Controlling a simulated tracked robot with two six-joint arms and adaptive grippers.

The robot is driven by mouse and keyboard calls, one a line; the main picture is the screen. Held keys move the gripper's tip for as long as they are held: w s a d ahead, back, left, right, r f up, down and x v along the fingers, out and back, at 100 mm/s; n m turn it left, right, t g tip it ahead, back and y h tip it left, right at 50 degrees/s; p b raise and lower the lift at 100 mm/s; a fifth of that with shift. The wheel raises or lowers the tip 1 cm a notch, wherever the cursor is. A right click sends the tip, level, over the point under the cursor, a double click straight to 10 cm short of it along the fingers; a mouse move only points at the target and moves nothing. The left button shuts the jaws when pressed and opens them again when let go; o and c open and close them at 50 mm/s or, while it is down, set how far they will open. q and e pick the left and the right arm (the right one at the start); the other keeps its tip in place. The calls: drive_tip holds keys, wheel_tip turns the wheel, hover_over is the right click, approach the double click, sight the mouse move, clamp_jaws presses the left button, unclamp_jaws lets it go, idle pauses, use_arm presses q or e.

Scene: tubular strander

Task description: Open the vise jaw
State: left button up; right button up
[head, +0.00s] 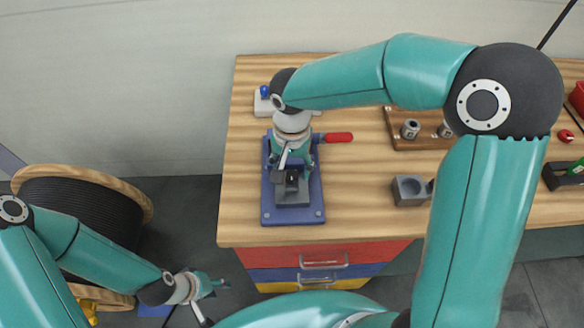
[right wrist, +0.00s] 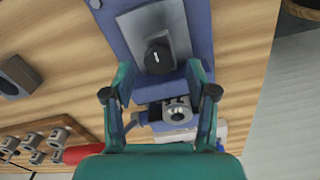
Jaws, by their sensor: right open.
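The vise is on a blue base plate (head: 315,205) near the left end of the wooden bench, with a grey block (head: 291,190) at its front. A red-handled part (head: 338,137) sticks out to its right. My right gripper (head: 292,158) is over the rear of the vise and hides part of it. In the right wrist view its open fingers (right wrist: 160,80) stand either side of the vise; a silver round part (right wrist: 178,111) shows between them, and the grey block (right wrist: 178,25) with a black knob lies beyond. Contact cannot be told. My left gripper (head: 211,298) is open and empty, low beside the bench.
A wooden holder (head: 395,127) with metal cylinders and a grey block with a round recess (head: 410,190) stand right of the vise. A white piece with a blue knob (head: 264,97) is behind it. A cable reel (head: 80,205) stands on the floor at left.

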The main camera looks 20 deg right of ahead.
drive_tip(key=shift+f, duration=0.85)
clamp_jaws()
